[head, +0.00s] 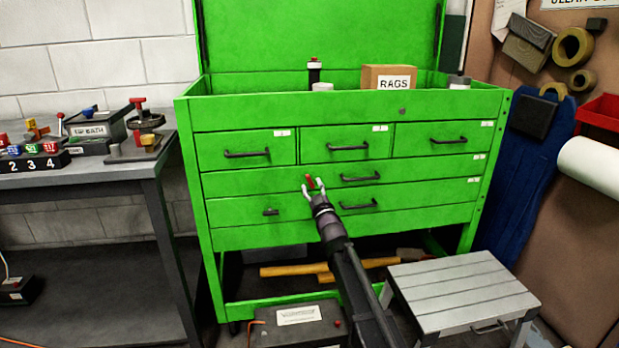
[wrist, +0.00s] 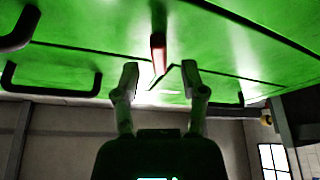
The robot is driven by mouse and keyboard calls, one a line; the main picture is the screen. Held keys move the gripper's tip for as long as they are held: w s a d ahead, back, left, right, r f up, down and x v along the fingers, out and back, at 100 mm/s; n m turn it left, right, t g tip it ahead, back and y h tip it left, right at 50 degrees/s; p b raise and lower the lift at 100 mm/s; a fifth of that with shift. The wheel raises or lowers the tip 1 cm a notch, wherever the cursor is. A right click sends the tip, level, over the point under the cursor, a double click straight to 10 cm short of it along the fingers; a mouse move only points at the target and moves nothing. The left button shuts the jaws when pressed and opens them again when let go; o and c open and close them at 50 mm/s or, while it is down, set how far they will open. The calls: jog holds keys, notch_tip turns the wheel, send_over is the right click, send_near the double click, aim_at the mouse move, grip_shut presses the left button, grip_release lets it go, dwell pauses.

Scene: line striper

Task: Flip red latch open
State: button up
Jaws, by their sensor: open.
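The red latch (head: 310,182) is a small red piece on the front of the green tool chest (head: 250,185), left of a drawer handle in the middle. In the wrist view the red latch (wrist: 157,52) stands out from the green face, with a thin pale pointed part below it. My gripper (head: 314,186) is open in front of the latch. In the wrist view my gripper (wrist: 160,82) has one finger on each side, and the latch shows between and just beyond the tips. I cannot tell whether a finger touches it.
Black drawer handles (head: 361,178) stick out near the latch. A grey bench (head: 80,170) with small devices stands at the left. A grey step stool (head: 460,290) stands at the lower right. A black box (head: 297,325) sits on the floor below my arm.

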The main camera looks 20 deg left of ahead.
jog(key=shift+p+x, duration=0.35)
jog(key=shift+x, duration=1.1)
grip_shut()
